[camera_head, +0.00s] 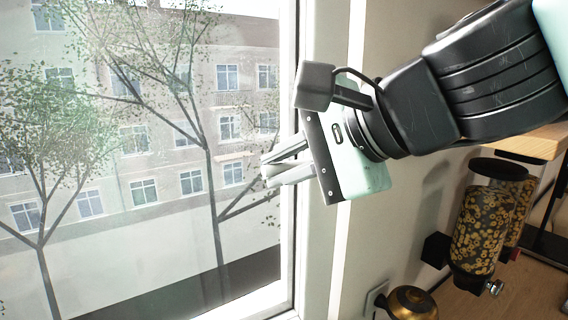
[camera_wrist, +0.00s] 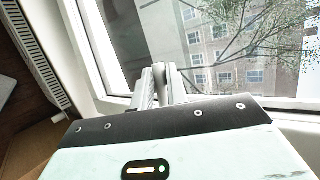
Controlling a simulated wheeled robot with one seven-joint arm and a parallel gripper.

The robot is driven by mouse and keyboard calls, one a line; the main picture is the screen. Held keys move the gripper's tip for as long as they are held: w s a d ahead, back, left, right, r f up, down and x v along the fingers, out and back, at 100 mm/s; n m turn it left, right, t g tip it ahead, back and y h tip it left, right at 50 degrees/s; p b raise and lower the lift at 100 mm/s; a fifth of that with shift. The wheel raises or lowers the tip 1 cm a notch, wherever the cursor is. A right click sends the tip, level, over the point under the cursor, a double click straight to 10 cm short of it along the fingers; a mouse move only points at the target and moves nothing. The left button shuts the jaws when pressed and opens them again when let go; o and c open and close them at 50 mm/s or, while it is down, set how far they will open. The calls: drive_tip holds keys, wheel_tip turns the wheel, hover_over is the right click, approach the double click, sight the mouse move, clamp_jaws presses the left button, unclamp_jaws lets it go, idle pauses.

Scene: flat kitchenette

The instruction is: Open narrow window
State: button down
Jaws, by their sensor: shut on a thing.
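The narrow window fills the left of the head view, with its white frame (camera_head: 309,60) upright beside the wall. Its frame also shows in the wrist view (camera_wrist: 84,50). My gripper (camera_head: 272,170) is at the right side of the window, its fingers pointing left toward the glass. In the wrist view my gripper (camera_wrist: 163,76) has its fingers close together at the frame's edge. It is shut on what seems to be the window handle, which the fingers mostly hide. I cannot tell whether the window is ajar.
To the right, a dispenser with dark and yellow contents (camera_head: 487,220) hangs under a wooden shelf (camera_head: 535,142). A gold rounded object (camera_head: 411,303) is at the bottom. A slatted heater-like panel (camera_wrist: 38,62) is at the left of the wrist view.

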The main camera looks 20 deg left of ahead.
drive_tip(key=s+d+m+t, duration=0.1)
drive_tip(key=s+d, duration=0.2)
drive_tip(key=s, duration=0.2)
drive_tip(key=shift+d, duration=0.3)
idle(0.4)
drive_tip(key=s+d+m+t+h+p, duration=0.1)
drive_tip(key=s+d+p, duration=0.2)
drive_tip(key=s+p, duration=0.1)
drive_tip(key=shift+s+p, duration=0.35)
drive_tip(key=shift+s, duration=0.35)
idle(0.5)
drive_tip(key=shift+d+f, duration=0.1)
drive_tip(key=shift+d, duration=0.05)
